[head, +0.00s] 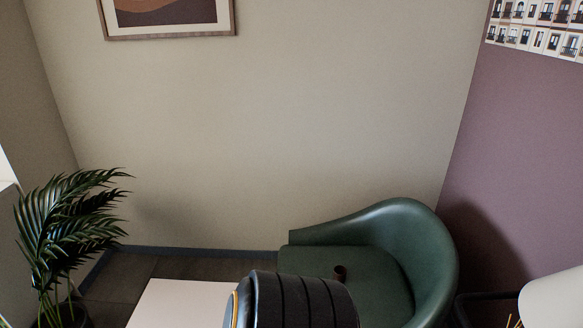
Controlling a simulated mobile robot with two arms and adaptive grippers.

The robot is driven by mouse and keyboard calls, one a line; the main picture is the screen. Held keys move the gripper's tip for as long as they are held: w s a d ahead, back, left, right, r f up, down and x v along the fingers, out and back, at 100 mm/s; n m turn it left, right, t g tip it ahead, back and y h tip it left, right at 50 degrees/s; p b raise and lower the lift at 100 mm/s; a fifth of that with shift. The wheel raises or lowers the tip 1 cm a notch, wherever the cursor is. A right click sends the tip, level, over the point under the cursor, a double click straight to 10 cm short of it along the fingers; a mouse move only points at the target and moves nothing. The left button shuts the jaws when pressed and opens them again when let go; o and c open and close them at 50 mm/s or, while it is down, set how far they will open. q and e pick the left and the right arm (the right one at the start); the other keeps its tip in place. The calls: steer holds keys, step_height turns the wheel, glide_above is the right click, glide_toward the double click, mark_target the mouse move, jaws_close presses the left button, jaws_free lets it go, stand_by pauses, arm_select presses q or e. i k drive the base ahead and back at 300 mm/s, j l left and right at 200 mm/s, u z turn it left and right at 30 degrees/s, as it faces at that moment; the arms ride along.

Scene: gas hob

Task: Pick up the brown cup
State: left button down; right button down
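A small dark brown cup (340,272) is on the seat of the green armchair (428,262). It is small in the picture, and its details are hard to make out. Neither of my grippers shows in the head view, so I cannot see whether they are open or shut.
A white tabletop (178,302) is at the bottom, left of the armchair. A potted palm (62,232) stands at the left. A white rounded object (556,300) is at the lower right. Dark floor (118,277) shows between the palm and the tabletop. Walls close off the back and right.

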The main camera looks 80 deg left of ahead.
mark_target(340, 271)
steer(key=u, duration=2.2)
steer(key=j+z, duration=0.15)
steer(key=i+l, duration=0.05)
